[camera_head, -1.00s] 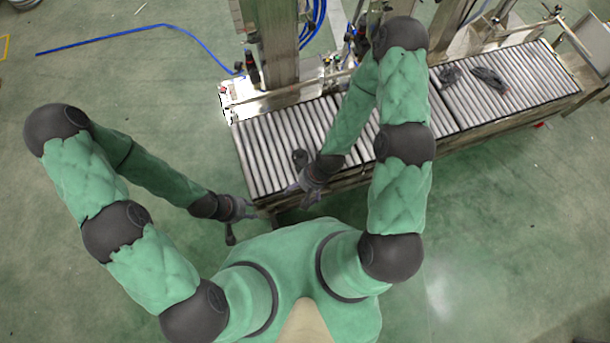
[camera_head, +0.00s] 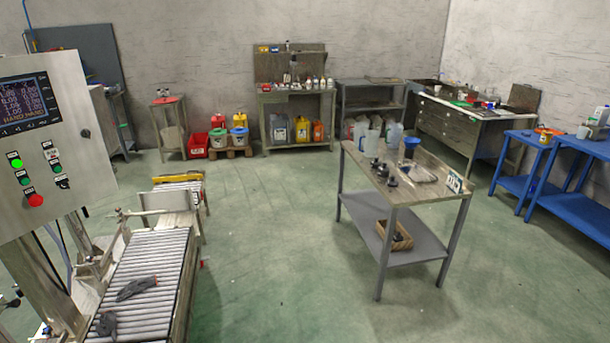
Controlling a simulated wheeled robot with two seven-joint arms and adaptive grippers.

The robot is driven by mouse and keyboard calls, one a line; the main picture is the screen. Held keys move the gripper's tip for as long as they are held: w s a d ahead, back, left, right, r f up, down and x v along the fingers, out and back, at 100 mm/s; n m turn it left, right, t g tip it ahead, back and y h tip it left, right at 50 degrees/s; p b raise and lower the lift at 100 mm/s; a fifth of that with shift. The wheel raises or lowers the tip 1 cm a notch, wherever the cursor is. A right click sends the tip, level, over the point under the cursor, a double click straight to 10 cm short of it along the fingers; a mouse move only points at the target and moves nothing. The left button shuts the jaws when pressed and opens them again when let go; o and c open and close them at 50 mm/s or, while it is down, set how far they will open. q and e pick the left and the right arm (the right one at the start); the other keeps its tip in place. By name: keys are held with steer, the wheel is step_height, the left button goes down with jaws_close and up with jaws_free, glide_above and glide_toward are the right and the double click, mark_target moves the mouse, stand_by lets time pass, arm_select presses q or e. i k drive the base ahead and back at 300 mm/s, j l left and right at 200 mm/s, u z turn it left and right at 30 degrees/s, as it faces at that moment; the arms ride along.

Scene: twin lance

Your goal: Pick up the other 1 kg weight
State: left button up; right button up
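Several small dark objects that look like weights stand on the top of a wooden table (camera_head: 425,187) in the middle right. One dark piece (camera_head: 392,181) is nearest the front edge, and another (camera_head: 382,170) is just behind it. They are too small to read any marking, so I cannot tell which is a 1 kg weight. A box (camera_head: 404,243) with something dark in it sits on the table's lower shelf. Neither of my grippers is in view.
A roller conveyor (camera_head: 152,257) with dark glove-like items (camera_head: 137,288) runs along the lower left, beside a control panel (camera_head: 44,140). Blue tables (camera_head: 585,212) stand at the right. Green floor is free between the conveyor and the wooden table.

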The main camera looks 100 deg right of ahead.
mark_target(375, 164)
steer(key=k+l+z, duration=0.1)
steer(key=z, duration=1.55)
steer(key=j+z, duration=0.15)
steer(key=z, duration=2)
steer(key=i+j+u, duration=0.25)
steer(key=i, duration=0.35)
steer(key=i+u, duration=0.25)
steer(key=i, duration=0.35)
steer(key=i+j, duration=0.1)
steer(key=i, duration=1.9)
steer(key=i+l+z, duration=0.05)
steer(key=l, duration=0.05)
